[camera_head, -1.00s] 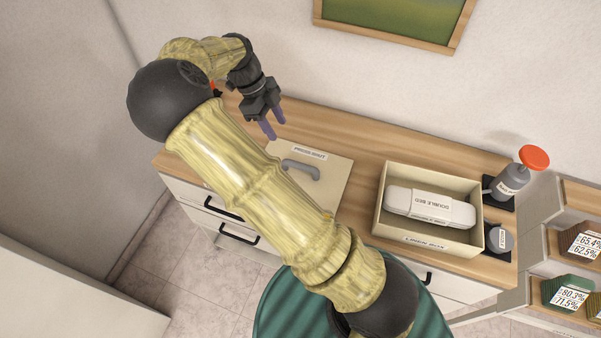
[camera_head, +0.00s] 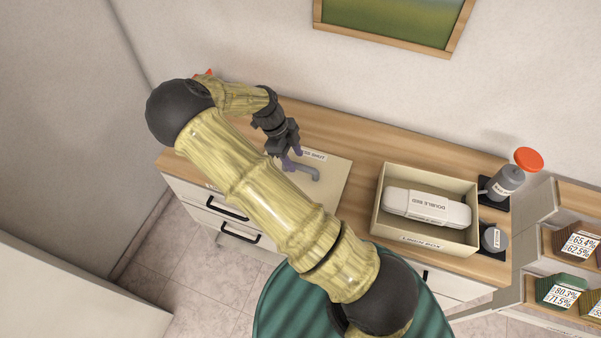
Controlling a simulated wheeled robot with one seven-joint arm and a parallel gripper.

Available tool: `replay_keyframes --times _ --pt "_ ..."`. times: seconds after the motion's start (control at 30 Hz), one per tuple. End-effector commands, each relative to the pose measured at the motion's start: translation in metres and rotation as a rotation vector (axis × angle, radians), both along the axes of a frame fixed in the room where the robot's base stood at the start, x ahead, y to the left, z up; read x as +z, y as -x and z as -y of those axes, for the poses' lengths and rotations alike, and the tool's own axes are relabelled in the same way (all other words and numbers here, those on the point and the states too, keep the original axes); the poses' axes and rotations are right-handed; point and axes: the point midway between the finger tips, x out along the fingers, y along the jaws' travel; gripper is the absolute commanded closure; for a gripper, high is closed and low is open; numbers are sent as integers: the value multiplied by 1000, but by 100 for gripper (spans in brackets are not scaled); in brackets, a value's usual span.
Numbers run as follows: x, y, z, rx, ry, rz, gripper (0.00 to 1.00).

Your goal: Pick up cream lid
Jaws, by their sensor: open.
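The cream lid (camera_head: 334,186) is a flat square panel lying on the wooden dresser top, left of the box. It has a grey bar handle (camera_head: 306,171) and a printed label near its far edge, partly covered by my gripper. My gripper (camera_head: 292,160) has purple fingertips pointing down at the left end of the handle. The fingers are open; whether they touch or straddle the handle cannot be told. My arm hides the lid's left and near parts.
An open cream box (camera_head: 388,226) holding a white "double bed" package (camera_head: 427,207) stands to the right. Beyond it are a grey bottle with a red top (camera_head: 506,183) and a small grey jar (camera_head: 494,237). Wood is clear behind the lid. A shelf stands far right.

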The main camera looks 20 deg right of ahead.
Motion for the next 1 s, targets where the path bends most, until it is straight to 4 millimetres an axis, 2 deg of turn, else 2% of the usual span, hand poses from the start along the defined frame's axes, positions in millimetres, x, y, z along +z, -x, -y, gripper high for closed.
replay_keyframes --times 0.27,0.6,0.7,1.0 --pt "-2 1 1 1 0 -2 55" --pt "-40 8 19 -1 0 -3 55" --pt "-47 9 20 0 -1 0 55" --pt "-47 8 20 0 -1 0 55"
